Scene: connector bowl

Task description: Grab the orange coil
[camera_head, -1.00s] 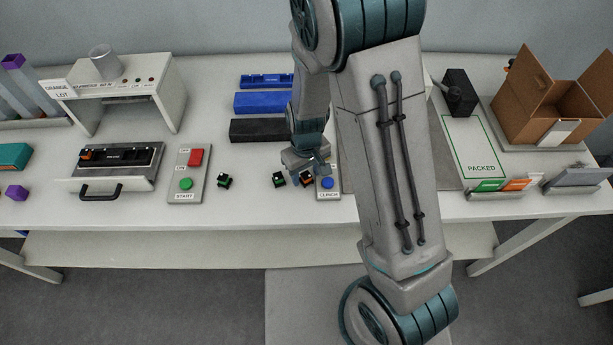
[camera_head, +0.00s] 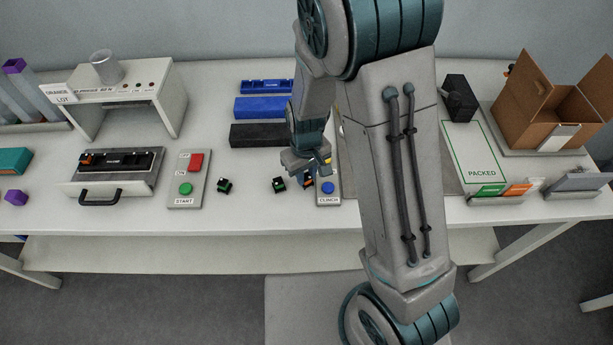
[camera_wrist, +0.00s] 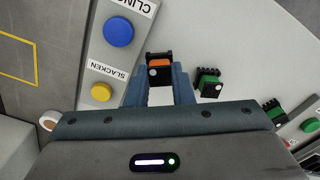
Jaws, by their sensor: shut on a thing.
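The orange coil (camera_wrist: 160,64), a small black-framed piece with an orange middle, is between my gripper's fingertips (camera_wrist: 161,82) in the wrist view. My gripper is shut on it. In the head view my gripper (camera_head: 306,173) is low over the table, just left of the panel with the blue button, and the coil is mostly hidden by the fingers there. Whether the coil still touches the table cannot be told.
Two green coils, one (camera_head: 279,185) close left of my gripper and one (camera_head: 224,186) farther left, stand on the table. The button panel (camera_head: 327,200) is close on the right. A START panel (camera_head: 188,178) and a black fixture (camera_head: 118,172) lie left.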

